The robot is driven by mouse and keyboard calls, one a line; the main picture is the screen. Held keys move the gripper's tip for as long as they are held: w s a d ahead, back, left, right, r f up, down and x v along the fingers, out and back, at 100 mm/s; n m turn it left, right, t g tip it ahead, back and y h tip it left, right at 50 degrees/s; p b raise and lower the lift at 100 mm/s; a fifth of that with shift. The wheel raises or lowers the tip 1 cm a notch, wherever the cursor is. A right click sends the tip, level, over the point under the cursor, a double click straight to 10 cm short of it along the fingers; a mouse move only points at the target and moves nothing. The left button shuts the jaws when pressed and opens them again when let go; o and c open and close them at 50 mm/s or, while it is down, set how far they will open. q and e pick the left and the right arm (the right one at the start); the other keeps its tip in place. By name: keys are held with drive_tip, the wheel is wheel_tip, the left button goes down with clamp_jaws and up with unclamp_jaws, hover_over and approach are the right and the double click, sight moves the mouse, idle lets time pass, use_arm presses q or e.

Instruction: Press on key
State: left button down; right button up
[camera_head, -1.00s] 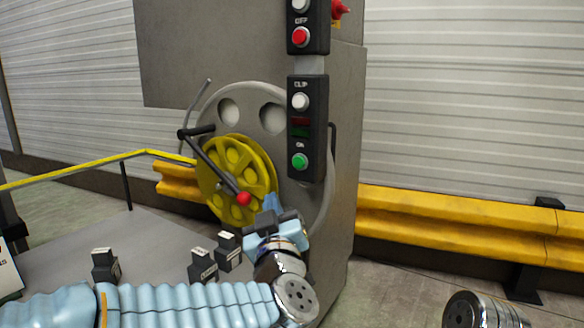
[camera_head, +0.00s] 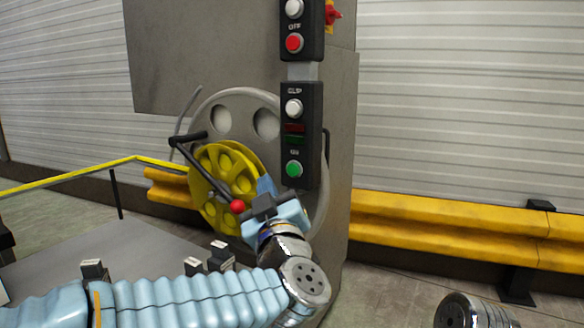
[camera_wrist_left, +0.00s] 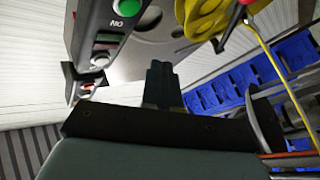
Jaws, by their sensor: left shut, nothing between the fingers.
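The green ON button (camera_head: 294,169) sits at the bottom of the lower black control panel (camera_head: 301,150), with red and green indicators and a white CLIP button (camera_head: 293,107) above it. My left gripper (camera_head: 266,186) is shut and empty, just below and left of the green button, in front of the yellow reel. In the left wrist view, the green button (camera_wrist_left: 127,6) is at the top, left of and apart from the shut fingertips (camera_wrist_left: 160,68). My right gripper is out of view.
A red OFF button (camera_head: 294,43) is on the upper panel. A yellow reel (camera_head: 222,180) with a red-knobbed crank (camera_head: 237,206) stands left of my gripper. A yellow guard rail (camera_head: 440,236) runs behind. Blue crates (camera_wrist_left: 235,85) show in the left wrist view.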

sight(293, 170)
use_arm(q)
drive_tip(key=shift+w+d+p, duration=0.3)
drive_tip(key=shift+w+d, duration=0.25)
drive_tip(key=shift+w, duration=0.25)
drive_tip(key=shift+w+d+p, duration=0.3)
drive_tip(key=shift+w+d, duration=0.2)
drive_tip(key=shift+w, duration=0.35)
drive_tip(key=shift+w+d+p, duration=0.3)
drive_tip(key=shift+w+d, duration=0.25)
drive_tip(key=shift+w, duration=0.25)
drive_tip(key=shift+w+d, duration=0.1)
drive_tip(key=shift+w+d, duration=0.15)
drive_tip(key=shift+w, duration=0.1)
drive_tip(key=shift+w+d, duration=0.25)
drive_tip(key=shift+w, duration=0.05)
idle(0.8)
idle(0.3)
drive_tip(key=shift+s+a, duration=0.5)
drive_tip(key=shift+s, duration=0.2)
drive_tip(key=shift+b, duration=0.3)
